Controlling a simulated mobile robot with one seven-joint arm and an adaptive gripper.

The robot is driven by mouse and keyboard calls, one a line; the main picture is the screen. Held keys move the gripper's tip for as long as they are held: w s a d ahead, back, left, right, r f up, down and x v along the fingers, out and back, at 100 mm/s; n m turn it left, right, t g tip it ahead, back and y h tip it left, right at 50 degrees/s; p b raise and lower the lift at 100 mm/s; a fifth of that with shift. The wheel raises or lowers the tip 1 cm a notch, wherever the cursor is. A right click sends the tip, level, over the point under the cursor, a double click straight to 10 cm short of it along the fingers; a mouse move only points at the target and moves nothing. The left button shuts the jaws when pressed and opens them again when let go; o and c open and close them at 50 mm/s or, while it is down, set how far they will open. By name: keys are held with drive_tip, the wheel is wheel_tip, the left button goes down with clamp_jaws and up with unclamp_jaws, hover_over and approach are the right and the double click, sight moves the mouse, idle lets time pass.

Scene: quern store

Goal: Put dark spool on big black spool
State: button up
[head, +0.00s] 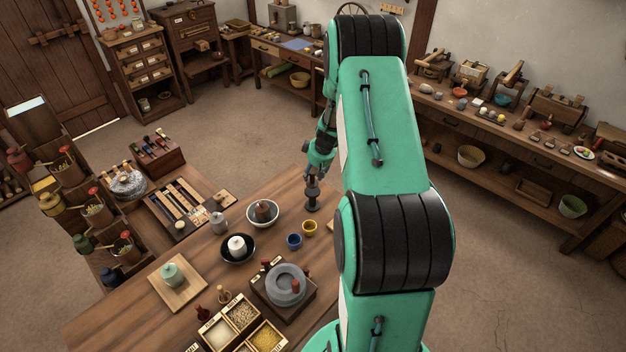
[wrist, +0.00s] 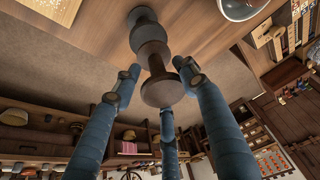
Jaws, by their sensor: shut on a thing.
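My gripper (head: 314,174) is over the far edge of the wooden table, shut on the dark spool (head: 313,187). The wrist view shows its blue fingers (wrist: 160,88) around the dark spool's near flange (wrist: 163,90). The big black spool (head: 312,206) stands upright on the table directly under the held spool. In the wrist view the big black spool (wrist: 142,16) lies in line beyond the dark spool. The two look touching or nearly so; I cannot tell if there is a small gap.
A yellow cup (head: 309,228) and a blue cup (head: 294,241) stand just nearer. A white bowl (head: 277,220) and a black bowl (head: 225,256) are to the left. A stone quern (head: 287,285) and divided grain box (head: 233,335) are nearer still. My arm hides the table's right part.

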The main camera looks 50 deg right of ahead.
sight(313, 179)
drive_tip(key=shift+f, duration=1.7)
drive_tip(key=shift+f+b, duration=0.15)
drive_tip(key=shift+b, duration=0.15)
drive_tip(key=o, duration=1.2)
drive_tip(key=shift+o, duration=0.2)
drive_tip(key=p+v, duration=0.1)
drive_tip(key=v, duration=1.1)
drive_tip(key=shift+a, duration=0.1)
drive_tip(key=shift+w+r, duration=0.1)
drive_tip(key=shift+r, duration=0.1)
